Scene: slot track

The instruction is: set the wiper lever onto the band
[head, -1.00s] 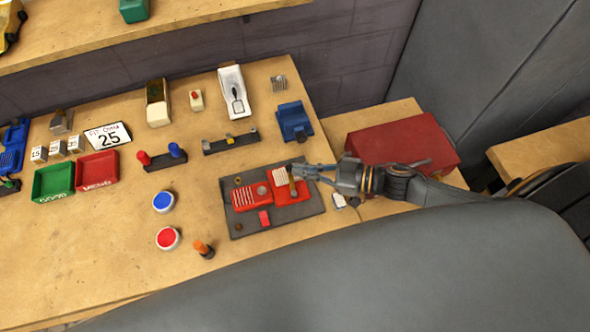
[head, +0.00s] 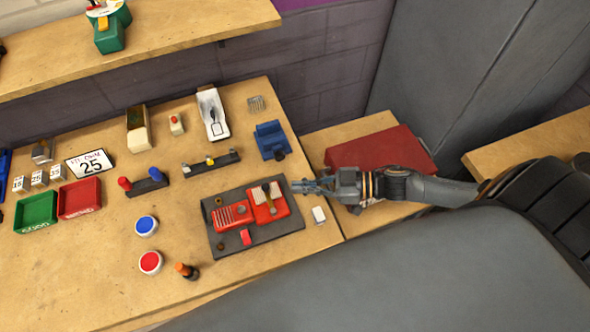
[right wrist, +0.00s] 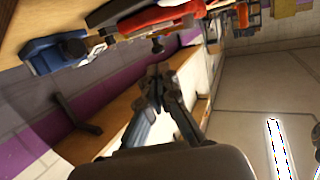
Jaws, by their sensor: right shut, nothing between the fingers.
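The wiper lever (head: 267,199), a small brass-brown piece, lies across the pale striped band (head: 275,188) in the right red shell half (head: 279,209). Whether it is fully seated cannot be told from here. My right gripper (head: 295,186) is just right of the shell, apart from the lever, its fingers together and empty. In the right wrist view the closed fingertips (right wrist: 158,72) are in front of the red shell (right wrist: 168,18), with nothing seen between them. My left gripper is out of view.
A white block (head: 319,215) is right of the mat. A blue tool (head: 271,140) stands behind it. Blue (head: 146,225) and red (head: 151,262) round pots stand to its left.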

